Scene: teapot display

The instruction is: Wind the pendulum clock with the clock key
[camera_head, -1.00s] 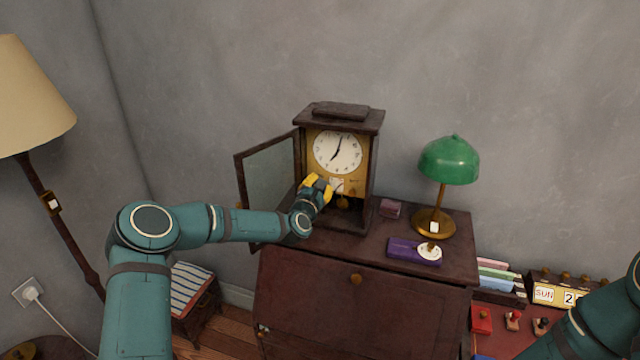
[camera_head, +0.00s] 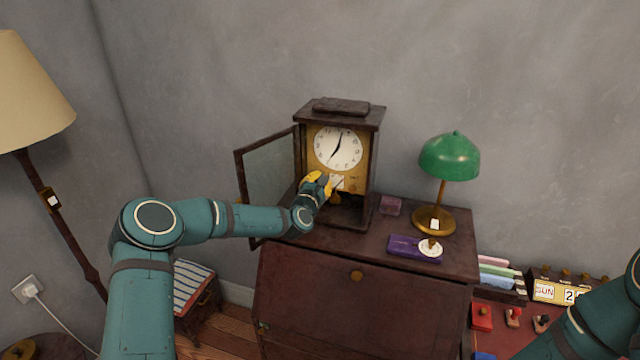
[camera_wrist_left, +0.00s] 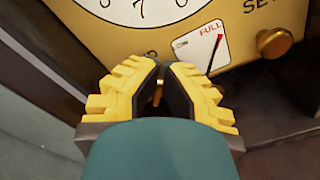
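The pendulum clock (camera_head: 368,165) stands on the desk with its glass door (camera_head: 270,172) swung open to the left. Its white dial (camera_head: 338,148) shows about seven o'clock. My left gripper (camera_head: 328,180) is at the clock's brass front, below the dial. In the left wrist view its yellow-backed fingers (camera_wrist_left: 163,70) are closed together, with a small brass piece, seemingly the clock key (camera_wrist_left: 158,92), between them. The key's tip and the winding hole are hidden. A white gauge (camera_wrist_left: 202,48) beside the fingers has its pointer near FULL. My right gripper is out of view.
A brass knob (camera_wrist_left: 274,42) marked SET is right of the gauge. A floor lamp (camera_head: 30,95) stands left.

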